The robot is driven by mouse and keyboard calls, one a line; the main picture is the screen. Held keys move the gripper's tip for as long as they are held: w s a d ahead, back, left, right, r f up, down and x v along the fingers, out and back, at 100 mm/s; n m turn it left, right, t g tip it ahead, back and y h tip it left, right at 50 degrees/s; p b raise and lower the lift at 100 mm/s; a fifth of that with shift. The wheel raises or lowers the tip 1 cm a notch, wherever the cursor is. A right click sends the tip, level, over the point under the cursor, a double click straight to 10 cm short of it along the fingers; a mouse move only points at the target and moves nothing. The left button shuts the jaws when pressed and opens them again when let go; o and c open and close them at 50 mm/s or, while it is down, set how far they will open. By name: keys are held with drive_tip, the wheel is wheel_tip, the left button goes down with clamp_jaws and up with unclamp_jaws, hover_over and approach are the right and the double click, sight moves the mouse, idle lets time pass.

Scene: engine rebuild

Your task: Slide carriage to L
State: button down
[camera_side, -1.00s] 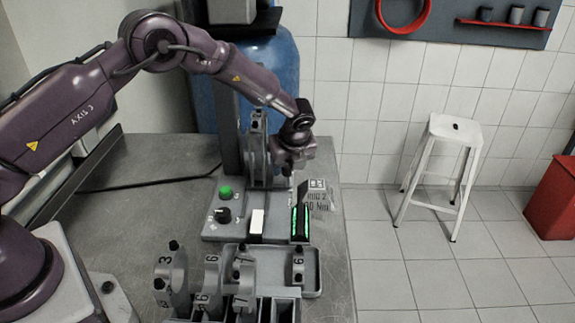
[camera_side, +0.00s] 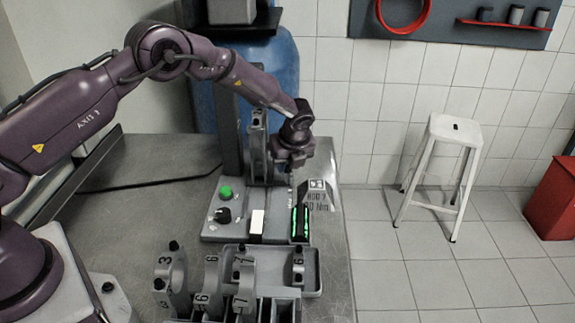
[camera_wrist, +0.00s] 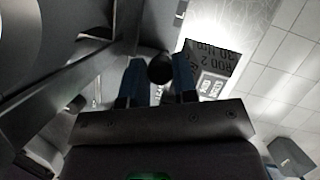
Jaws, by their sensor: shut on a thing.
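My gripper (camera_side: 290,168) is at the right side of the grey upright machine (camera_side: 229,130), above its base and left of a sign. In the wrist view its two blue fingers (camera_wrist: 158,80) are shut on a round black knob (camera_wrist: 160,68). The side view hides the knob behind my gripper. A grey upright bracket (camera_side: 257,140) stands just left of my gripper; I cannot tell whether it is the carriage. I cannot make out a mark L in either view.
The machine base carries a green button (camera_side: 225,192), a black dial (camera_side: 222,215), a white block (camera_side: 257,221) and a green-lit display (camera_side: 300,222). A sign (camera_side: 319,197) reads "ROD 2". Numbered grey caps (camera_side: 172,275) stand in front.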

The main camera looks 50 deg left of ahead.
drive_tip(key=shift+w+a, duration=1.9)
drive_tip(key=shift+w, duration=0.1)
drive_tip(key=shift+a, duration=0.1)
drive_tip(key=c, duration=0.9)
unclamp_jaws()
drive_tip(key=v, duration=1.3)
